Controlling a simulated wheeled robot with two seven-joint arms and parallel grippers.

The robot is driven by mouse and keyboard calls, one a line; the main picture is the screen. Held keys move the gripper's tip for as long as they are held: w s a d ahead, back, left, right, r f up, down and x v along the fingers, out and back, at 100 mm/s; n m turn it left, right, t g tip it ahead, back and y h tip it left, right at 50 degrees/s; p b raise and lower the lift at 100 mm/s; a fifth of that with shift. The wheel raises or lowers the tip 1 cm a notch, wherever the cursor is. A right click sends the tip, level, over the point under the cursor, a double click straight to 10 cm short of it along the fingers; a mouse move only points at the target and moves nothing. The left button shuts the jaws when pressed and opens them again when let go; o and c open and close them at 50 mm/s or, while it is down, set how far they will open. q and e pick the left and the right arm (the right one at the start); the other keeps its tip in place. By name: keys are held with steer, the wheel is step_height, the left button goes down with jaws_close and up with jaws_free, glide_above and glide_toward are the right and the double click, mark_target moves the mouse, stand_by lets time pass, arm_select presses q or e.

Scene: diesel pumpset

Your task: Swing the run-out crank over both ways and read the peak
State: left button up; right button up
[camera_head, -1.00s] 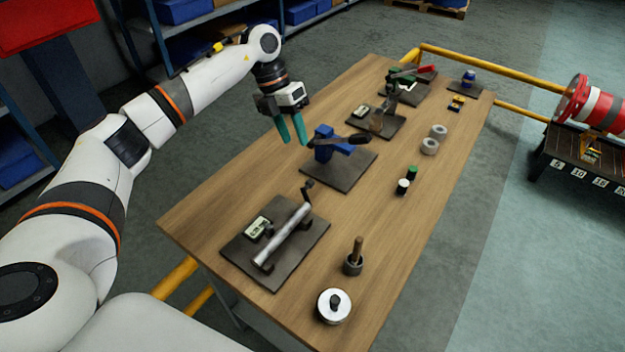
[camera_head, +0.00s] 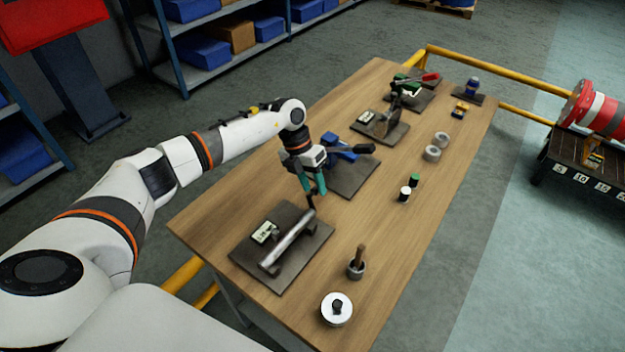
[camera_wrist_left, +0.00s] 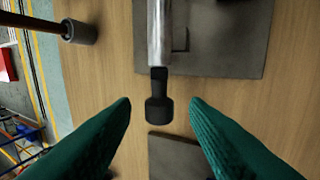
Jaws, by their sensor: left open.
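The run-out fixture is a silver shaft (camera_head: 287,243) lying on supports on a dark plate (camera_head: 245,255) at the near left of the table. A small dial display (camera_head: 265,232) stands beside the shaft. The black crank (camera_head: 311,203) is at the shaft's far end. My left gripper (camera_head: 314,192) is open just above the crank. In the left wrist view the crank's dark knob (camera_wrist_left: 158,110) lies between the parted green fingertips (camera_wrist_left: 160,103), with gaps on both sides. The display's reading is too small to make out. My right gripper is not in view.
A blue vise (camera_head: 340,152) on a dark plate is just beyond the gripper. A cup with a wooden handle (camera_head: 357,265) and a white disc (camera_head: 336,308) stand near right. Small cylinders (camera_head: 405,193) and grey rings (camera_head: 432,153) lie along the right side.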

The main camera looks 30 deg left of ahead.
arm_select(q)
jaws_close()
steer(key=shift+r, duration=0.1)
